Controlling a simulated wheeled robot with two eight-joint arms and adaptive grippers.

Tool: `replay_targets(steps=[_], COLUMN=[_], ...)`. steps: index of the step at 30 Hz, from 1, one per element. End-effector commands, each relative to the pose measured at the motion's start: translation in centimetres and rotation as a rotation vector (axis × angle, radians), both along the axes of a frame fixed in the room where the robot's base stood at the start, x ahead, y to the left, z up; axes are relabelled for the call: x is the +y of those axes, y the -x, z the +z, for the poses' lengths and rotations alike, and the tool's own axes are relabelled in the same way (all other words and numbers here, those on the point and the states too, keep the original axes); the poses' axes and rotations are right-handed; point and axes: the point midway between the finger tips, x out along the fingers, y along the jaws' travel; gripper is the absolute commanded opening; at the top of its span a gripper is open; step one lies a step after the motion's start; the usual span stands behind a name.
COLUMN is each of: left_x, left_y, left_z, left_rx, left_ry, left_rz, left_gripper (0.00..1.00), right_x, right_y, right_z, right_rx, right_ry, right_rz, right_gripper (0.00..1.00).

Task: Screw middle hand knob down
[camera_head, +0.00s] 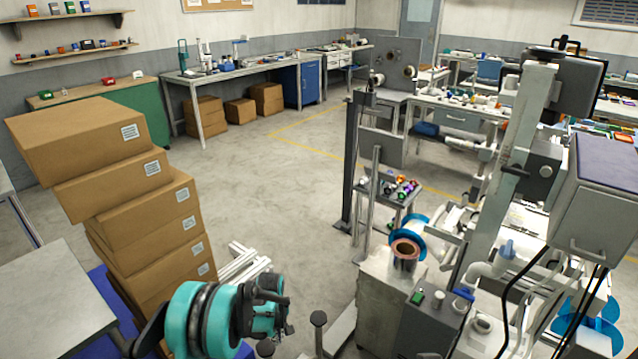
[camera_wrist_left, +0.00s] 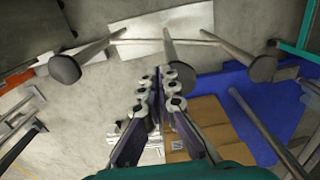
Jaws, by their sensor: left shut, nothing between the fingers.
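My left gripper (camera_head: 284,318) is at the end of the teal arm, low in the head view. In the left wrist view its two fingers (camera_wrist_left: 165,74) are shut with nothing between them. Three dark round knobs on stems show in that view: a left knob (camera_wrist_left: 64,69), a middle knob (camera_wrist_left: 180,54) and a right knob (camera_wrist_left: 262,68). The middle knob is just beyond the fingertips and partly hidden by them. Contact cannot be told. In the head view one dark knob (camera_head: 318,318) stands right of the gripper and another (camera_head: 265,348) below it. My right gripper is not in view.
A stack of cardboard boxes (camera_head: 150,215) stands left of my left arm, beside a grey table (camera_head: 45,290). A machine with a control box (camera_head: 425,320) and a copper-coloured reel (camera_head: 405,249) stands at the right. The floor (camera_head: 275,185) behind is clear.

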Motion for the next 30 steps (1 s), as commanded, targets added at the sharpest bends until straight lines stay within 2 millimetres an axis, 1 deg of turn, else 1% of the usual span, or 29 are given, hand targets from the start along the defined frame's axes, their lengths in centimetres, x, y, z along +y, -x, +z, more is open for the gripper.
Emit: replay_targets(steps=[1,7,9,12,30], left_x=[0.0,0.0,0.0,0.0,0.2], left_y=[0.0,0.0,0.0,0.0,0.0], left_z=[-0.9,-3.7,-4.5,-5.2,-5.3], left_rx=[0.0,0.0,0.0,0.0,0.0], left_ry=[0.0,0.0,0.0,0.0,0.0], left_rz=[0.0,-0.001,-0.001,-0.001,-0.001], left_gripper=[0.0,0.0,0.0,0.0,0.0], right_x=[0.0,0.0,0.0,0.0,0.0], right_y=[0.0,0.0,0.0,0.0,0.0], right_z=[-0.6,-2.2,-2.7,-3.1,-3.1], right_rx=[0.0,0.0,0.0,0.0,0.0], right_ry=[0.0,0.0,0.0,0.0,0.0], right_rz=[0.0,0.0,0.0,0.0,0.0], right_gripper=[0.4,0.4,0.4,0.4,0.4])
